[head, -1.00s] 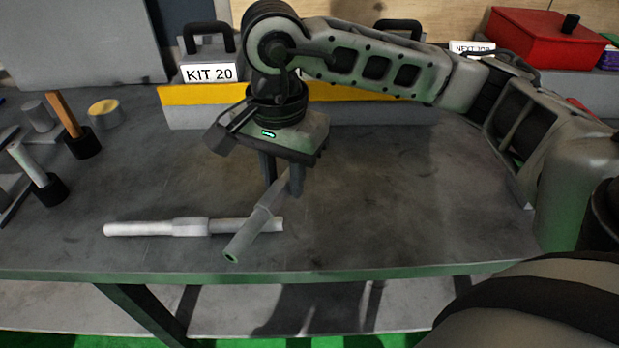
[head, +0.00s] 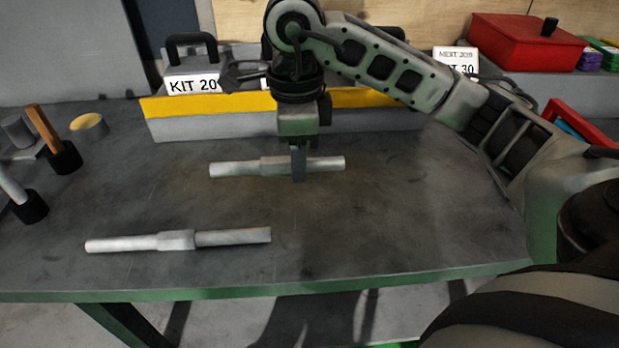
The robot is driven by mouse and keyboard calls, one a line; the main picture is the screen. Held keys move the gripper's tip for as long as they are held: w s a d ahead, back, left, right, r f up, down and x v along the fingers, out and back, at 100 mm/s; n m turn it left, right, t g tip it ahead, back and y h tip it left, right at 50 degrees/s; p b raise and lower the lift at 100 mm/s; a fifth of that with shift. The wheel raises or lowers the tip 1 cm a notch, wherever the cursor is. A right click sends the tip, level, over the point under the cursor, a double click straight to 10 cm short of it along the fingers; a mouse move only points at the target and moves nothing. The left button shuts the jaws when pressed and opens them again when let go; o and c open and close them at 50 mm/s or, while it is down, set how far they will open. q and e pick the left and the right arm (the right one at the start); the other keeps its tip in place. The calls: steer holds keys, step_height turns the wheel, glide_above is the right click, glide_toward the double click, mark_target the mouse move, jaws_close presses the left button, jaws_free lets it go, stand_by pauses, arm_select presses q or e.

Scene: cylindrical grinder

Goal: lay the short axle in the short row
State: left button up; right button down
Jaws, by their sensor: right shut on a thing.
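My right gripper (head: 299,175) points down and is shut on a grey stepped axle (head: 237,168), gripping it right of its thicker middle collar. This axle lies nearly level, left to right, over the back part of the bench; I cannot tell whether it touches the top. It looks shorter than a second stepped axle (head: 175,241), which lies on the bench at the front left, apart from the gripper. I cannot make out a marked short row in this view. My left gripper is not in view.
A grey block with a yellow band (head: 215,103) runs along the back, with a KIT 20 label (head: 193,85) above it. A red box (head: 525,42) is at the back right. The bench (head: 400,215) is clear at the front right.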

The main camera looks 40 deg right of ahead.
steer(key=b, duration=0.1)
glide_above(311, 189)
steer(key=f, duration=0.5)
steer(key=shift+s+a+f, duration=0.2)
steer(key=shift+a+f, duration=0.05)
steer(key=shift+f, duration=0.15)
steer(key=shift+w+d+f, duration=0.1)
steer(key=shift+d+f, duration=0.05)
steer(key=shift+f, duration=0.8)
steer(key=shift+w+d+f, duration=0.1)
steer(key=shift+f, duration=0.85)
steer(key=c, duration=1.5)
jaws_free()
steer(key=shift+f, duration=0.25)
steer(key=o, duration=0.4)
steer(key=shift+s+r, duration=0.1)
